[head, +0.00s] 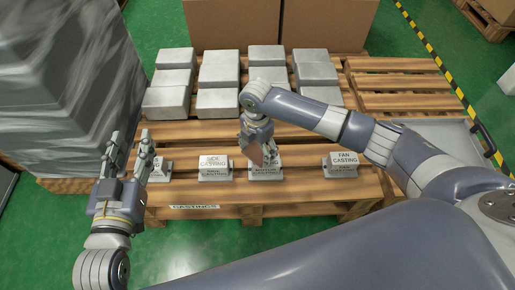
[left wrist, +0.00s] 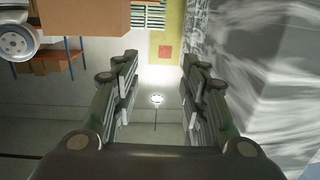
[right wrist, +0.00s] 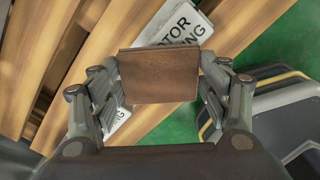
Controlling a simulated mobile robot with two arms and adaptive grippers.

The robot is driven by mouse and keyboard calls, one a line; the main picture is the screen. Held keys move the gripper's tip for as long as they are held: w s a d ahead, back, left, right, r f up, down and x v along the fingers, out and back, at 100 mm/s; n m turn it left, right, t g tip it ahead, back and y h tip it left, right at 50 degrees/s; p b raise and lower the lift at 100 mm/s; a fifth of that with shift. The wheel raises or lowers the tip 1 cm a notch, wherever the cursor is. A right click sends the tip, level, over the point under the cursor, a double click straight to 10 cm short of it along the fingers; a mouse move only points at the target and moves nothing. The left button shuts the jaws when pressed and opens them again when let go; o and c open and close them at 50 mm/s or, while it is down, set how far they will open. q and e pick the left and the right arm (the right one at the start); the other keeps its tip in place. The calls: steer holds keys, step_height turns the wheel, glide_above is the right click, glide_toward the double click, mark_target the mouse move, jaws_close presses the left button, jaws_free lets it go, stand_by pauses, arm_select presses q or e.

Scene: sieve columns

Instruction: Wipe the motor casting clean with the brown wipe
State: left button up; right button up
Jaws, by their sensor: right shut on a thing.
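The brown wipe (right wrist: 158,76) is a flat brown piece between the fingers of my right gripper (right wrist: 158,82), which is shut on it. In the head view the wipe (head: 255,154) hangs below my right gripper (head: 262,142), in front of the motor casting (head: 267,172). The motor casting is a grey labelled block; its label shows in part behind the wipe in the right wrist view (right wrist: 185,27). I cannot tell whether wipe and casting touch. My left gripper (head: 129,150) is open and empty, pointing away from me at the pallet's left edge.
The side casting (head: 214,167) stands left of the motor casting and the fan casting (head: 343,166) right. Another casting (head: 161,170) is partly hidden by my left gripper. Several grey blocks (head: 218,70) stand behind. A wrapped stack (head: 60,80) is at the left; a grey tray (head: 440,140) is right.

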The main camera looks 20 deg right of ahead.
steer(key=shift+f+b, duration=0.55)
arm_select(q)
step_height(320, 180, up, 7)
steer(key=t+h, duration=0.1)
steer(key=t, duration=0.3)
steer(key=shift+s+d, duration=0.2)
steer(key=shift+d, duration=0.25)
arm_select(e)
steer(key=shift+f, duration=0.1)
arm_select(q)
steer(key=shift+r, duration=0.15)
arm_select(e)
steer(key=shift+f, duration=0.25)
arm_select(q)
steer(key=shift+s+r+t+h+b, duration=0.25)
steer(key=shift+r+t+h, duration=0.2)
steer(key=shift+r, duration=0.3)
arm_select(e)
steer(key=shift+f, duration=0.4)
arm_select(q)
steer(key=shift+s+r+t, duration=0.2)
steer(key=shift+r+t, duration=0.05)
steer(key=shift+r, duration=0.25)
arm_select(e)
steer(key=shift+f, duration=0.35)
